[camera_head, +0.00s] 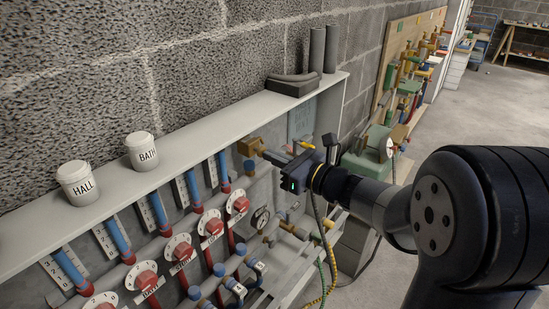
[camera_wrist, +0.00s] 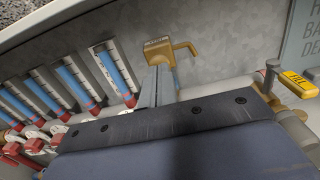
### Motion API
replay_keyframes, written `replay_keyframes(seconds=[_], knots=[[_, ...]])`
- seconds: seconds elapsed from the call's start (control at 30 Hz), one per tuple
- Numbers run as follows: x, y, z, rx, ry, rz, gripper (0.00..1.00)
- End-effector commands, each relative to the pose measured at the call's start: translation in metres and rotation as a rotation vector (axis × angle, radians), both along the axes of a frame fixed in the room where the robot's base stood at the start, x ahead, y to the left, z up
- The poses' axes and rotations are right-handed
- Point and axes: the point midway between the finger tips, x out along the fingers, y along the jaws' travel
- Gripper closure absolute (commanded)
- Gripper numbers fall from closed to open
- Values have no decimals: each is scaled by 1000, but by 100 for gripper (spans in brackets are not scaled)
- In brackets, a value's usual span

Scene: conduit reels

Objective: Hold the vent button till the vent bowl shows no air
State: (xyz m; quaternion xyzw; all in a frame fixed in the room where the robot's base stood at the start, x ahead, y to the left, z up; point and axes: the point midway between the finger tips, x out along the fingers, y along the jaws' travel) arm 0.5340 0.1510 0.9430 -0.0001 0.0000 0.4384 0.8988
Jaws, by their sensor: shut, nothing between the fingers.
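The brass vent block (camera_head: 249,146) is on the manifold's back panel at the right end of the row of tubes. In the wrist view the vent block (camera_wrist: 156,54) shows a bent spout to the right. My gripper (camera_head: 268,156) is shut and empty, its fingertips at the front of the block. In the wrist view the closed fingers (camera_wrist: 158,82) reach the block's face and cover the spot where a button could be. I cannot tell whether they press it. A small blue part (camera_head: 249,166) sits under the block; whether it is the vent bowl or holds air is too small to tell.
Blue-and-red flow tubes (camera_head: 118,233) and red dials (camera_head: 211,226) line the panel to the left. A yellow FILL tag (camera_wrist: 299,83) hangs on a lever at the right. A shelf (camera_head: 190,145) with HALL (camera_head: 76,184) and BATH (camera_head: 141,151) pots overhangs the panel.

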Motion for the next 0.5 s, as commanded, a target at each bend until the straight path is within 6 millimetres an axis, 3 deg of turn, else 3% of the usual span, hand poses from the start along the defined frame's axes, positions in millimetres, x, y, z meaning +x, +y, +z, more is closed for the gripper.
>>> replay_keyframes(seconds=[0.37,0.5], knots=[[2,2,0,0,0,1,100],[9,13,-1,0,0,3,100]])
